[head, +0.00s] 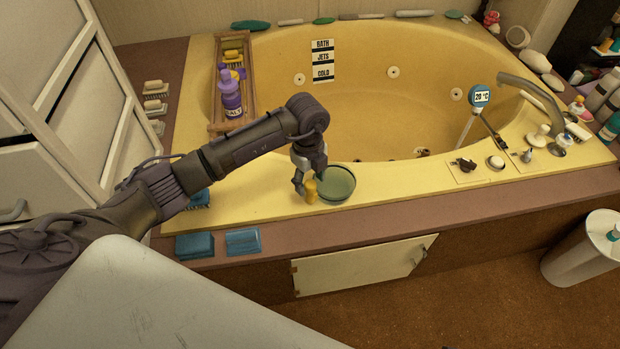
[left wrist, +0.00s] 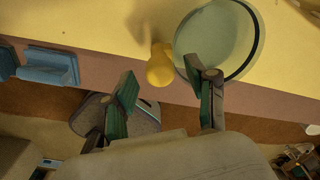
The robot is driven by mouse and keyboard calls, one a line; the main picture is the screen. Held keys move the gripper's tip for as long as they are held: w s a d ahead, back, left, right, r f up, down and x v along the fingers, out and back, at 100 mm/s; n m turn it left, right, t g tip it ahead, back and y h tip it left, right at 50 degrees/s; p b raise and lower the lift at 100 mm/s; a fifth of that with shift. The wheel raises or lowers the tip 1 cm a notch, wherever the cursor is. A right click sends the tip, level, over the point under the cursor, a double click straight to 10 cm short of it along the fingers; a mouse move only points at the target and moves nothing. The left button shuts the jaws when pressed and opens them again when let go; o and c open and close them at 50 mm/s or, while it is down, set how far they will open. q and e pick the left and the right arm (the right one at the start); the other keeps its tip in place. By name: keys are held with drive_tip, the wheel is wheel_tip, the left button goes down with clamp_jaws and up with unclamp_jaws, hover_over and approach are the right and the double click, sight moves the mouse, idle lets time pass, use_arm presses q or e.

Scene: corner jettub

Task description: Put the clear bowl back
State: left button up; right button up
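The clear bowl (head: 338,184), greenish and see-through with a dark rim, sits on the yellow front ledge of the tub. It also shows at the top of the left wrist view (left wrist: 225,35). My left gripper (head: 309,178) is just left of the bowl, pointing down, with its fingers apart. In the left wrist view one finger of the gripper (left wrist: 162,72) overlaps the bowl's near rim; I cannot tell whether it touches. A small yellow object (head: 311,192) stands beside the bowl and shows between the fingers (left wrist: 160,66). My right gripper is not in view.
A wooden caddy (head: 213,100) with a purple salt bottle (head: 231,95) lies across the tub's left side. Blue sponges (head: 243,241) lie on the brown front edge. The faucet (head: 535,92) and knobs are at the right. The ledge right of the bowl is clear.

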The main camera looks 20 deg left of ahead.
use_arm(q)
drive_tip(key=shift+r, duration=0.15)
wheel_tip(320, 180, up, 12)
drive_tip(key=p, duration=0.2)
drive_tip(key=shift+a, duration=0.15)
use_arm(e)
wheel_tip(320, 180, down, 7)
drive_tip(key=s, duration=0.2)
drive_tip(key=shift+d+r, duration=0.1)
